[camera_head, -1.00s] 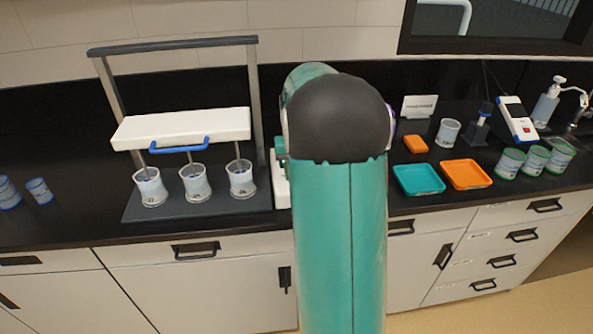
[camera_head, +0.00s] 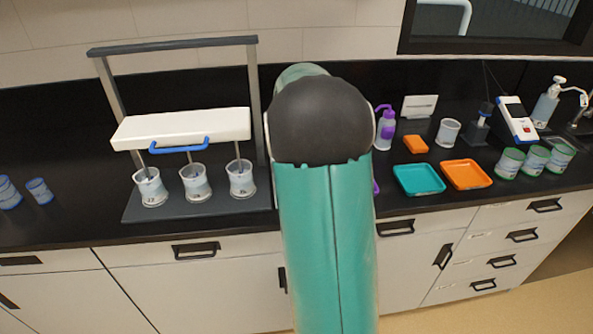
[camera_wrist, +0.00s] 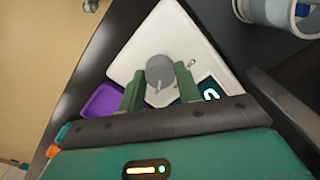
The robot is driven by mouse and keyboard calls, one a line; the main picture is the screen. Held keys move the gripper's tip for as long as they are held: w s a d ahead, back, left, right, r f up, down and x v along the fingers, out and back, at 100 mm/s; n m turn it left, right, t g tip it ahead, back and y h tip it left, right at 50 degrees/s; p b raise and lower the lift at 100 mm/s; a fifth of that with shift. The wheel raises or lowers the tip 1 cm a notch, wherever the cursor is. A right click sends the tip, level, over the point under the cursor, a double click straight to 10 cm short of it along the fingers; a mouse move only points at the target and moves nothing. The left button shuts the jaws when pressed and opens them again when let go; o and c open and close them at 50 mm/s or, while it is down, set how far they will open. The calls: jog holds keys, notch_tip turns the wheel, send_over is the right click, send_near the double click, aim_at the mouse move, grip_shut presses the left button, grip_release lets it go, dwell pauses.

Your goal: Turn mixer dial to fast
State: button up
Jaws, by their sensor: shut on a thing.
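The mixer's white control panel (camera_wrist: 145,38) fills the upper middle of the wrist view, with a round grey dial (camera_wrist: 160,70) on it. Small marks sit around the dial, too small to read. A dark display (camera_wrist: 210,90) with a light glyph is to its right. My gripper (camera_wrist: 158,88) has its two green fingers on either side of the dial, shut on it. The head view does not show the dial or my gripper; my own arm hides them.
A stirrer stand (camera_head: 180,128) with three cups is left of my arm. A purple-capped bottle (camera_head: 385,130), a teal tray (camera_head: 419,179) and an orange tray (camera_head: 466,174) are to the right. A purple tray (camera_wrist: 103,101) lies beside the panel.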

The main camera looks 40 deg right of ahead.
jog(key=o, duration=1)
jog(key=shift+c, duration=0.2)
jog(key=shift+r, duration=0.1)
notch_tip(320, 180, up, 14)
